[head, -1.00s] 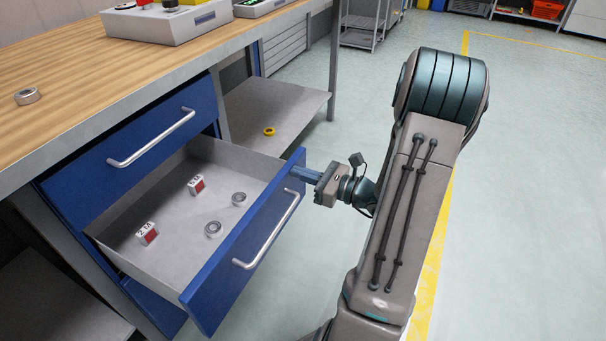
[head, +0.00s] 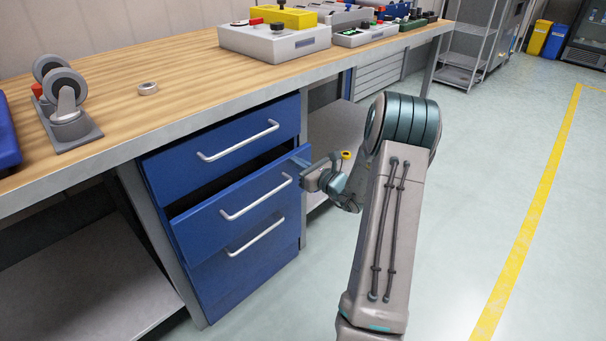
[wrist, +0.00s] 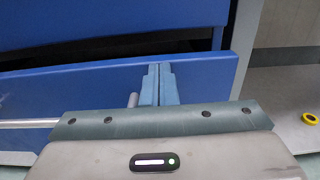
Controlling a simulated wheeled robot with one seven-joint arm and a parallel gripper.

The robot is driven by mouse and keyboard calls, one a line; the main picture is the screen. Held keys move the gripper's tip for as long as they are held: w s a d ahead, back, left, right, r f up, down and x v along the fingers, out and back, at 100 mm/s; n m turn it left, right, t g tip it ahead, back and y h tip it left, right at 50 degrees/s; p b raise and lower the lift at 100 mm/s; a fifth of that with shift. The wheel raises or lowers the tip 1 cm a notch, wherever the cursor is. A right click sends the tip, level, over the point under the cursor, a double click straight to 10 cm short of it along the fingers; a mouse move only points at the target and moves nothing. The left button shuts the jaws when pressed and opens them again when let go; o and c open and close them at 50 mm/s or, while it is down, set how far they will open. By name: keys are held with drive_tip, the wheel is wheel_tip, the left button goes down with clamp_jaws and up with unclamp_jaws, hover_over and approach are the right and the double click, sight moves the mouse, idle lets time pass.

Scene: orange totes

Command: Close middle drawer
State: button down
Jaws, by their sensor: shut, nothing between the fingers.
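The blue middle drawer (head: 230,212) sits under the workbench between the top drawer (head: 225,140) and the bottom drawer (head: 250,265). Its front stands out a little, with a narrow dark gap above it. My gripper (head: 303,163) is at the upper right corner of that front. In the wrist view my gripper (wrist: 158,82) has its two fingers together with nothing between them, against or just over the drawer front (wrist: 60,90). I cannot tell whether they touch it. The drawer's inside is hidden.
A yellow ring (wrist: 310,118) lies on the shelf at the right. The floor to the right is clear.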

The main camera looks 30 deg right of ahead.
sight(287, 154)
drive_tip(key=x, duration=0.4)
drive_tip(key=shift+w+a, duration=0.1)
drive_tip(key=shift+w, duration=0.15)
drive_tip(key=shift+w+r, duration=0.15)
drive_tip(key=shift+w, duration=0.05)
drive_tip(key=shift+w+a+r, duration=0.1)
drive_tip(key=shift+a, duration=0.05)
drive_tip(key=shift+s, duration=0.35)
drive_tip(key=p+v, duration=0.2)
drive_tip(key=v, duration=1.2)
drive_tip(key=shift+f, duration=0.2)
